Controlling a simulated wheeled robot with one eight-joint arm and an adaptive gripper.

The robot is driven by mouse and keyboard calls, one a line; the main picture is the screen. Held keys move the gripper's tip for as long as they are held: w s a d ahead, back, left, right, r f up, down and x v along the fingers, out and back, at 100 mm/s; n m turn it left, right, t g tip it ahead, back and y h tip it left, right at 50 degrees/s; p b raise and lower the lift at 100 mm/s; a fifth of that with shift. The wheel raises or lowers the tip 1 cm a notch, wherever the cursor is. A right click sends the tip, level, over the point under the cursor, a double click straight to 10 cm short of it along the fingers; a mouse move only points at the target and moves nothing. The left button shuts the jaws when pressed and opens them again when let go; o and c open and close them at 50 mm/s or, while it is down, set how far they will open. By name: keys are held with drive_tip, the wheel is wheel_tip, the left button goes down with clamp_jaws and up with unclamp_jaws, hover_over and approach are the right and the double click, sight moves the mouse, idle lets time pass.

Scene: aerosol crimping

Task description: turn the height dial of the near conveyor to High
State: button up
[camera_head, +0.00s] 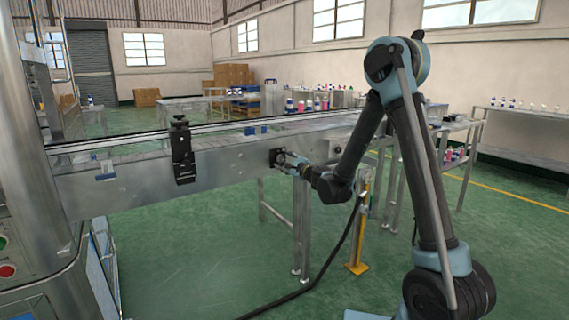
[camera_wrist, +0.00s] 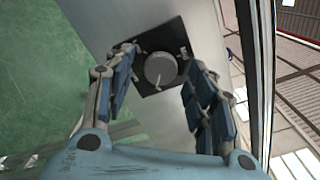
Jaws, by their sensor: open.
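The height dial (camera_wrist: 160,69) is a round grey knob on a black square plate (camera_wrist: 150,87) on the side of the near conveyor. A light pointer mark shows near the knob's lower edge in the wrist view; any lettering is too small to read. My gripper (camera_wrist: 158,75) is open, its two blue-padded fingers on either side of the dial, with gaps between pads and knob. In the head view my gripper (camera_head: 284,160) is at the side of the near conveyor (camera_head: 225,165) and mostly hides the dial plate.
A black clamp bracket (camera_head: 182,150) sticks out from the conveyor side, left of my gripper. A steel machine (camera_head: 30,190) stands at the far left. A yellow post (camera_head: 358,240) and conveyor legs (camera_head: 302,225) stand below my arm. Green floor (camera_head: 200,270) in front is clear apart from a black cable.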

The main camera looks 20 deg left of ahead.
drive_tip(key=shift+w+a, duration=0.35)
drive_tip(key=shift+a, duration=0.1)
drive_tip(key=c, duration=1.1)
drive_tip(key=shift+o, duration=0.2)
drive_tip(key=shift+n, duration=0.7)
drive_tip(key=shift+s, duration=0.1)
drive_tip(key=o, duration=1.1)
drive_tip(key=shift+c, duration=0.2)
